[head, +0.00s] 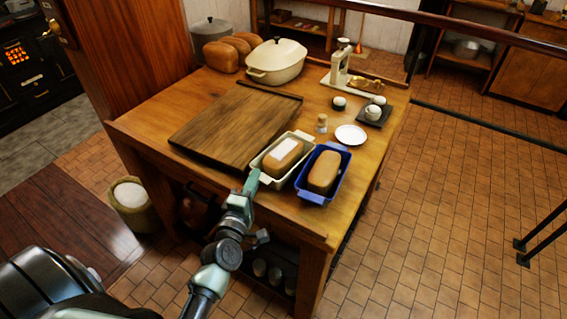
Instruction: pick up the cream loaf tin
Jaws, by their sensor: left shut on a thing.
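The cream loaf tin (273,183) is at the near edge of the wooden table, right of the cutting board. A brown loaf (275,162) with a white patch on top lies in it. My left gripper (253,177) is shut on the tin's near left end, at the rim. The fingertips are small and partly hidden against the tin. The tin looks level; I cannot tell whether it is clear of the tabletop. My right gripper is not in view.
A blue loaf tin (312,196) with a loaf stands close on the right. A dark cutting board (225,125) lies left. The table's front right corner is bare.

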